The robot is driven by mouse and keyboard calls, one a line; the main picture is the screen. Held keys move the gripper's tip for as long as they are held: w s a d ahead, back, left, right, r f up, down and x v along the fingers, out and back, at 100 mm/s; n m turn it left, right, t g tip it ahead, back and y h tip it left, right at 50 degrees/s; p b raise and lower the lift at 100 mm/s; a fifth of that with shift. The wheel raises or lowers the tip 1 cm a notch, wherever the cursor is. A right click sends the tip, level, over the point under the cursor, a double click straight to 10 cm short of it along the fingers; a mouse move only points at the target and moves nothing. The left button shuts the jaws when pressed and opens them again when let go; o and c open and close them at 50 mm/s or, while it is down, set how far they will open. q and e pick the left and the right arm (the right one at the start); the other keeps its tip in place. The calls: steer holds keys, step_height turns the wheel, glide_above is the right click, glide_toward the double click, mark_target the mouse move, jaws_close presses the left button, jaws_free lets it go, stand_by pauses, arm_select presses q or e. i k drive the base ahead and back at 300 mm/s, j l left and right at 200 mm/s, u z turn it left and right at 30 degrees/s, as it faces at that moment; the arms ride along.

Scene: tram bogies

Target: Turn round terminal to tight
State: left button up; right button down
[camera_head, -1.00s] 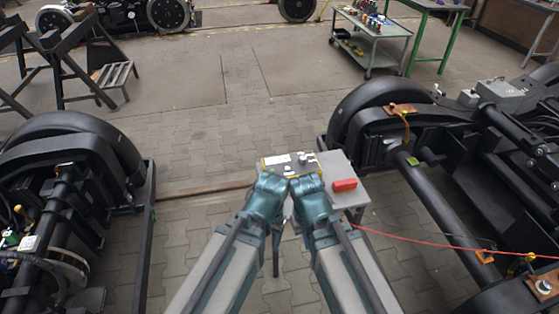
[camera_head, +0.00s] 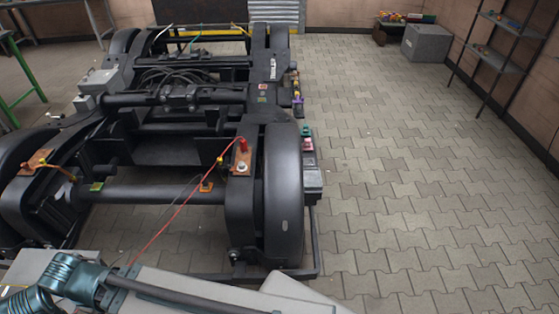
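A pale round bolt-like terminal (camera_head: 242,168) sits on a copper-coloured plate (camera_head: 238,158) at the near end of the black bogie (camera_head: 180,130). A red clamp (camera_head: 243,146) with a red lead is on the same plate. I cannot tell whether this is the round terminal of the task, nor how tight it is. My teal wrist parts lie at the lower left, over a grey cart top. Their fingers are not visible, so neither gripper can be seen. Both wrists are well apart from the copper plate.
Another copper plate (camera_head: 36,161) sits on the bogie's left side. The red lead (camera_head: 180,205) runs from the clamp to the lower left. Open paving (camera_head: 400,190) lies to the right. A grey box (camera_head: 426,43) and shelving (camera_head: 500,60) stand at the back right.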

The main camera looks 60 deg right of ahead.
mark_target(242, 167)
steer(key=z, duration=1.75)
steer(key=i+j+z, duration=0.1)
steer(key=i+j, duration=0.15)
steer(key=i, duration=0.3)
steer(key=i+j+z, duration=0.15)
steer(key=i+j, duration=0.2)
steer(key=i, duration=0.2)
